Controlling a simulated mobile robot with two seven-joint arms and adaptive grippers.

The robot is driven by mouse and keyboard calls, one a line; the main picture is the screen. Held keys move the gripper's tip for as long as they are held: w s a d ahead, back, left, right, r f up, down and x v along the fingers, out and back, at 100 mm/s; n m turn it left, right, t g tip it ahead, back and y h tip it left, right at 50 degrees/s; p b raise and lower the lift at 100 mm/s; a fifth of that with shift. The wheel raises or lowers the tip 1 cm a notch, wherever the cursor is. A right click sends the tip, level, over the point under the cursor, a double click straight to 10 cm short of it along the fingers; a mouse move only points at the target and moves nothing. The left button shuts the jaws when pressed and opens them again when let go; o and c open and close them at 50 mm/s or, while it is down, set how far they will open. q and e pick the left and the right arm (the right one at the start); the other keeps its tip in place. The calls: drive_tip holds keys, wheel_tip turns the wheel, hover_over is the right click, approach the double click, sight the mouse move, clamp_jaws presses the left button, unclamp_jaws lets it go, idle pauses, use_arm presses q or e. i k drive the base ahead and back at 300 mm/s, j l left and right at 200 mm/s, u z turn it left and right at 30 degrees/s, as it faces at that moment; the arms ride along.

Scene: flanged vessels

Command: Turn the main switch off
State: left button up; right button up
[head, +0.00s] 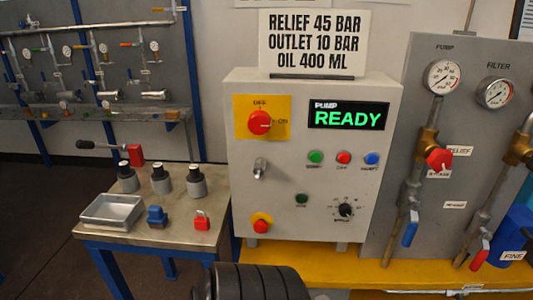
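The main switch (260,122) is a red rotary knob on a yellow plate (283,104). It is at the upper left of the light grey control box's front in the head view. OFF is printed above the knob and ON to its right. The knob seems to point right, toward ON, though its mark is small. The pump display (348,115) beside it reads READY in green. Neither of my grippers shows in this view, and nothing covers the switch.
The control box (310,216) stands on a yellow bench (370,280). Below the switch are a metal key-like fitting (260,167) and a red button (261,223). A side table (185,237) stands left, a gauge panel (456,100) right. A black ribbed shape fills the bottom foreground.

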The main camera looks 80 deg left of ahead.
sight(259, 122)
drive_tip(key=u, duration=2.25)
